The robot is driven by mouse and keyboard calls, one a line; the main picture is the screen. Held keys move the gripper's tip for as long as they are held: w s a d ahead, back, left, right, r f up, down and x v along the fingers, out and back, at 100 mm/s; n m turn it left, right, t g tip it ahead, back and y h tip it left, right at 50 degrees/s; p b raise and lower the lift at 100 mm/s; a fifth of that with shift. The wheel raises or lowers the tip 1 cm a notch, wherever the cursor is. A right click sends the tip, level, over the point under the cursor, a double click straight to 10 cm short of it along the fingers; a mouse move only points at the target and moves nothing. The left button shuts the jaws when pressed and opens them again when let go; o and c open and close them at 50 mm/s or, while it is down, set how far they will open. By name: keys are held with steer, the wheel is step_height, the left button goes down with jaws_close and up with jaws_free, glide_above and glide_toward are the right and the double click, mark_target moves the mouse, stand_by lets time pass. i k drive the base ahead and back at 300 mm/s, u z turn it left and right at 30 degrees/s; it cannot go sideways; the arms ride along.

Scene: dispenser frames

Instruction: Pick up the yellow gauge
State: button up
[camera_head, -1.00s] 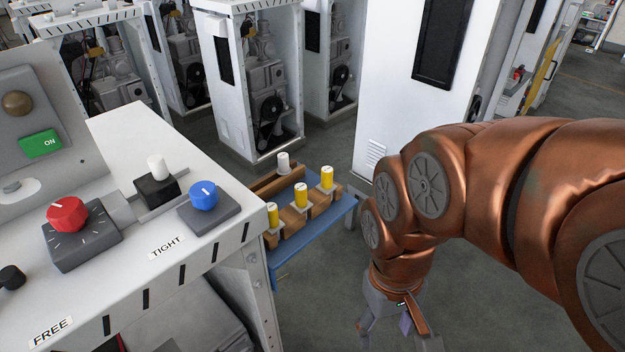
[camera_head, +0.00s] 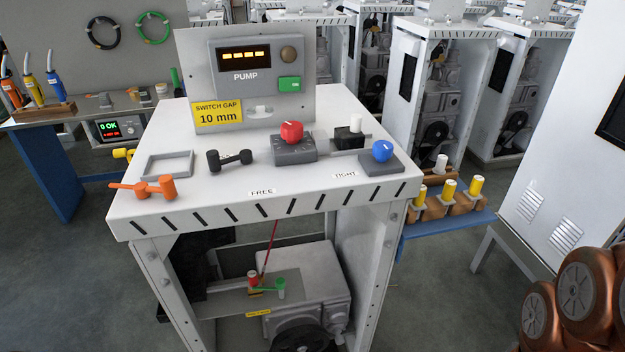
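A small yellow piece with a rounded end (camera_head: 123,154) shows just past the left edge of the white table; it may be the yellow gauge, but only part of it is visible and I cannot tell what it rests on. An orange double-ended piece (camera_head: 150,188) lies at the table's front left corner. A black dumbbell-shaped piece (camera_head: 230,159) lies to its right. Several yellow-capped cylinders (camera_head: 449,188) stand in brown blocks on a blue side shelf at right. My gripper is outside the view; only my copper arm shows at lower right.
The white table (camera_head: 215,205) carries an empty grey frame (camera_head: 167,166), a red knob (camera_head: 291,132), a blue knob (camera_head: 382,151) and the PUMP panel (camera_head: 250,75). A blue bench (camera_head: 48,180) stands behind left. Open floor lies at left and lower right.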

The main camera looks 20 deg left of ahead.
mark_target(474, 193)
steer(key=z, duration=0.05)
steer(key=k, duration=0.15)
steer(key=u, duration=1.1)
steer(key=i, duration=0.5)
steer(key=u, duration=2.7)
steer(key=k, duration=1.1)
steer(key=u, duration=0.05)
